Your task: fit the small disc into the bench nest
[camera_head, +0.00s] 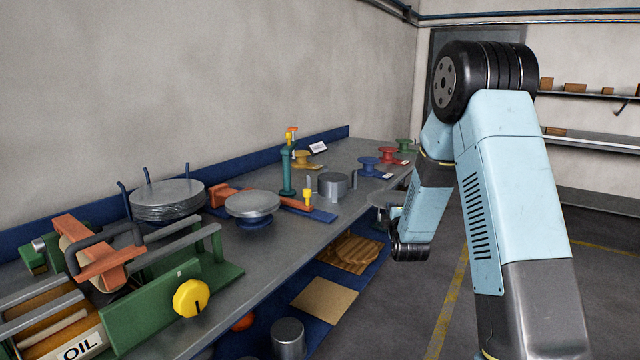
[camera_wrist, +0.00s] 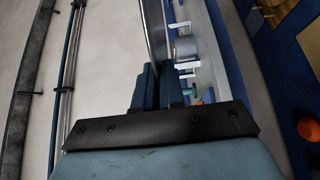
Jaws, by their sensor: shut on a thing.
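My gripper (camera_head: 392,212) is at the end of my arm, just off the right edge of the bench, partly hidden by my own wrist. It is shut on a grey metal disc (camera_head: 380,198), whose left part shows in the head view. In the wrist view my dark fingers (camera_wrist: 158,88) grip the disc (camera_wrist: 154,30), seen nearly edge-on. A wider grey disc (camera_head: 252,204) rests on a blue round base (camera_head: 253,223) on the bench. Several grey discs (camera_head: 167,197) lie stacked between blue posts. I cannot tell which fitting is the bench nest.
The bench (camera_head: 225,254) also holds a teal post (camera_head: 287,172), a grey cylinder (camera_head: 332,186), coloured spools (camera_head: 369,164) and a green press (camera_head: 165,312) at the near left. A lower shelf carries a wooden tray (camera_head: 352,252) and another cylinder (camera_head: 288,338). Floor at right is open.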

